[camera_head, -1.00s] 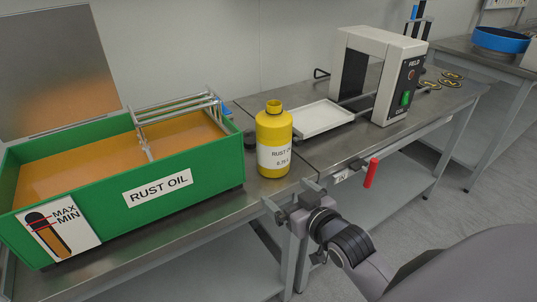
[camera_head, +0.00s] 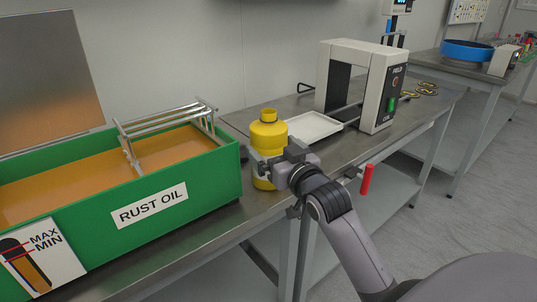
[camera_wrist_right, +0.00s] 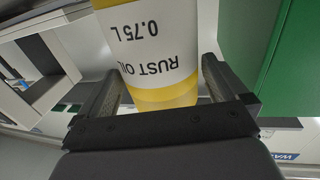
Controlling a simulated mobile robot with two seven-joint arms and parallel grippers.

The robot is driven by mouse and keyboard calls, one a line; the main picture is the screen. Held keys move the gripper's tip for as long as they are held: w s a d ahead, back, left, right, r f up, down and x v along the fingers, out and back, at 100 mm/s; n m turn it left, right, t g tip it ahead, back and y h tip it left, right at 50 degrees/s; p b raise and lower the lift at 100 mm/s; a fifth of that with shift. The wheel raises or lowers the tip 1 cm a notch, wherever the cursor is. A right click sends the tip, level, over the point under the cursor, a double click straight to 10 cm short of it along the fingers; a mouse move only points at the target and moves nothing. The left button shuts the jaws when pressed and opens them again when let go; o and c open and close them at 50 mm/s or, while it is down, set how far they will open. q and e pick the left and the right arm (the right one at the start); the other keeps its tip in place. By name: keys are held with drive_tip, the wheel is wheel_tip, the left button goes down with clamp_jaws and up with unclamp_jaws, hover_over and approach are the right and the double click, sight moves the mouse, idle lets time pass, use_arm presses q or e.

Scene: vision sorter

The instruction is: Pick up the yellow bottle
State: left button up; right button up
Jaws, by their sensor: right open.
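The yellow bottle (camera_head: 268,133) stands upright on the metal table, right of the green rust oil tank. My right gripper (camera_head: 270,163) is at the bottle's body and hides much of its label in the head view. In the right wrist view the bottle (camera_wrist_right: 160,97) fills the middle, its white label reading "RUST OIL 0.75 L" upside down. The fingers of my right gripper (camera_wrist_right: 160,88) are open, one on each side of the bottle. Whether they touch it I cannot tell. My left gripper is not in view.
The green tank (camera_head: 215,185) of orange oil with a metal rack (camera_head: 165,125) stands left of the bottle. A white tray (camera_head: 312,127) and a grey coil frame (camera_head: 375,80) stand behind right. A red handle (camera_head: 367,179) sticks out at the table's front edge (camera_head: 215,238).

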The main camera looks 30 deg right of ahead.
sight(269, 131)
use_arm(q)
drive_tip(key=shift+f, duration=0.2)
use_arm(e)
drive_tip(key=shift+w+d, duration=0.2)
drive_tip(key=shift+w, duration=1.35)
drive_tip(key=c, duration=1.3)
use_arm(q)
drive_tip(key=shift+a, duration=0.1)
use_arm(e)
drive_tip(key=shift+r, duration=0.15)
drive_tip(key=shift+c, duration=0.5)
drive_tip(key=shift+r, duration=0.2)
drive_tip(key=shift+r+p, duration=0.35)
drive_tip(key=shift+r, duration=1)
wheel_tip(269, 131, up, 14)
drive_tip(key=p, duration=0.2)
drive_tip(key=shift+f+p, duration=0.25)
drive_tip(key=shift+p, duration=0.1)
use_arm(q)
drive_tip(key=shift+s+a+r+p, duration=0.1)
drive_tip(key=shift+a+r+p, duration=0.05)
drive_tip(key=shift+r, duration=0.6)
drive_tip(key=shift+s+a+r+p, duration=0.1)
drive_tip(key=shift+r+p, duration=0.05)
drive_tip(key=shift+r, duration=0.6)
use_arm(e)
drive_tip(key=shift+r, duration=1.6)
drive_tip(key=shift+r, duration=0.1)
